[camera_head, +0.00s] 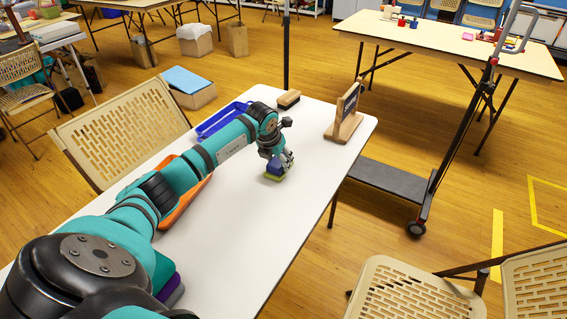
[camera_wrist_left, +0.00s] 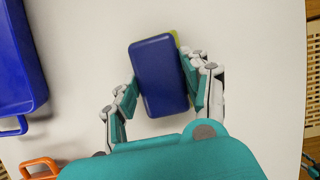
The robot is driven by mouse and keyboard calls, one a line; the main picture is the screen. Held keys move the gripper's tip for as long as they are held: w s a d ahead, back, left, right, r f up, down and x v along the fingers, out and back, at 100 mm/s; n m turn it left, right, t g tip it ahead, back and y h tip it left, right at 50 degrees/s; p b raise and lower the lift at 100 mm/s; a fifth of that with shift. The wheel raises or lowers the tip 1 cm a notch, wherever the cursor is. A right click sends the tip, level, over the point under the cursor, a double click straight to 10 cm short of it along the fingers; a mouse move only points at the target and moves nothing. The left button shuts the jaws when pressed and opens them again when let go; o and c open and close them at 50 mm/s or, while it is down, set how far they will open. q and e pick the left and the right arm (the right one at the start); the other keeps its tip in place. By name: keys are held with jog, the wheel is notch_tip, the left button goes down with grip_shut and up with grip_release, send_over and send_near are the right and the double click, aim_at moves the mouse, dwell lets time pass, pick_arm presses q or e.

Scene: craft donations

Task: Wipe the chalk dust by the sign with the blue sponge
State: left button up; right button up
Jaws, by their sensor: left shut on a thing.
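My left gripper (camera_head: 284,161) is shut on the blue sponge (camera_head: 274,168), low over the white table (camera_head: 262,221). The sponge also shows in the left wrist view (camera_wrist_left: 160,75) between the two fingers of my left gripper (camera_wrist_left: 160,92). It has a yellow-green underside, which seems to be at or just above the tabletop; contact is hard to tell. The wooden sign (camera_head: 345,122) with a dark panel stands upright near the table's far right corner, apart from the sponge. I cannot make out chalk dust on the white surface. My right gripper is not in view.
A wooden-backed eraser (camera_head: 288,99) lies at the table's far edge. A blue tray (camera_head: 222,119) and an orange tray (camera_head: 186,203) lie along the left side, partly behind my left arm.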

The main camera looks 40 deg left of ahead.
pick_arm(q)
jog(key=shift+s+a, duration=0.1)
jog(key=shift+a, duration=0.75)
jog(key=shift+s+a+f+b, duration=0.1)
jog(key=shift+a+b, duration=0.3)
jog(key=shift+a, duration=0.4)
jog(key=shift+s+a+f+b, duration=0.1)
jog(key=shift+a+b, duration=0.3)
jog(key=shift+a, duration=0.4)
jog(key=shift+w, duration=0.2)
jog(key=shift+w+a+r+b, duration=0.1)
jog(key=shift+w+a+b, duration=0.05)
jog(key=shift+w+b, duration=0.45)
jog(key=shift+w+d+r+p, duration=0.15)
jog(key=shift+d+p, duration=0.4)
jog(key=shift+d, duration=0.15)
jog(key=shift+w+d+p, duration=0.15)
jog(key=shift+d+p, duration=0.2)
jog(key=shift+d, duration=0.45)
jog(key=shift+w+d+p, duration=0.15)
jog(key=shift+d+p, duration=0.4)
jog(key=shift+d, duration=1.65)
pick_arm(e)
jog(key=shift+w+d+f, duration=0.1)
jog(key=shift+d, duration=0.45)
